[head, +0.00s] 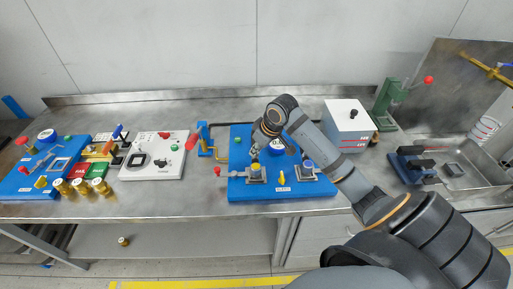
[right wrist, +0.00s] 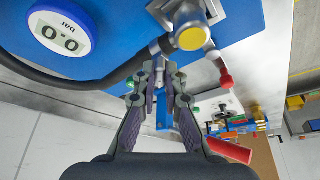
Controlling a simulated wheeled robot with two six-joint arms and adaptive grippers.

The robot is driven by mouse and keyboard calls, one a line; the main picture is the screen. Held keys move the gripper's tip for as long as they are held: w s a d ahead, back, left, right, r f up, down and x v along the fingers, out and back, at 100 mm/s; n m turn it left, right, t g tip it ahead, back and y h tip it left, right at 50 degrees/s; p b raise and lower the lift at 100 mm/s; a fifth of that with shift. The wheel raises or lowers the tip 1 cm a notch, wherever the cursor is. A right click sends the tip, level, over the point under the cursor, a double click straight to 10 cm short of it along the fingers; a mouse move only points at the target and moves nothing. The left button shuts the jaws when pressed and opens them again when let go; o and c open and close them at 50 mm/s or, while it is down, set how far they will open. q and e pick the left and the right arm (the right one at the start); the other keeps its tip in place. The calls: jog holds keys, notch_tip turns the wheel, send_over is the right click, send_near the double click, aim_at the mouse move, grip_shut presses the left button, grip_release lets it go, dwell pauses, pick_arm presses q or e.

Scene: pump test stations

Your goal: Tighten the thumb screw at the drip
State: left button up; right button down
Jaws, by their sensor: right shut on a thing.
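My right gripper (head: 260,143) is over the back left of the blue pump board (head: 238,190), just behind the yellow-capped fitting (head: 255,167). In the right wrist view its fingers (right wrist: 158,72) are closed together beside the black hose (right wrist: 100,82), near the grey metal end next to the yellow-capped fitting (right wrist: 191,39). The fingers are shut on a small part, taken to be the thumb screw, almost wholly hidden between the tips. No drip can be made out. My left gripper is not in view.
A red-tipped lever (right wrist: 226,80) sticks out close to the fitting. A blue-capped fitting (head: 308,166) stands on the board's right. A white box (head: 348,125) is behind my arm. Another blue board (head: 30,185) and a white panel (head: 150,165) lie left.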

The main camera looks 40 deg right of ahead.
jog(key=m+h+p, duration=0.1)
jog(key=m+p, duration=0.1)
jog(key=p, duration=0.1)
jog(key=m+h+p, duration=0.1)
jog(key=m+p, duration=0.1)
jog(key=p, duration=0.2)
jog(key=m+p, duration=0.3)
jog(key=shift+a+r+h, duration=0.25)
jog(key=shift+r+h, duration=0.05)
jog(key=shift+h, duration=0.1)
jog(key=shift+f+m+g+h+p, duration=0.15)
jog(key=shift+m+h+p, duration=0.1)
jog(key=shift+m+p, duration=0.55)
jog(key=shift+f+m+g+h+p, duration=0.15)
jog(key=shift+m+h+p, duration=0.1)
jog(key=shift+m+p, duration=0.5)
jog(key=c, duration=1.4)
grip_release()
jog(key=v, duration=1.2)
jog(key=shift+w, duration=0.1)
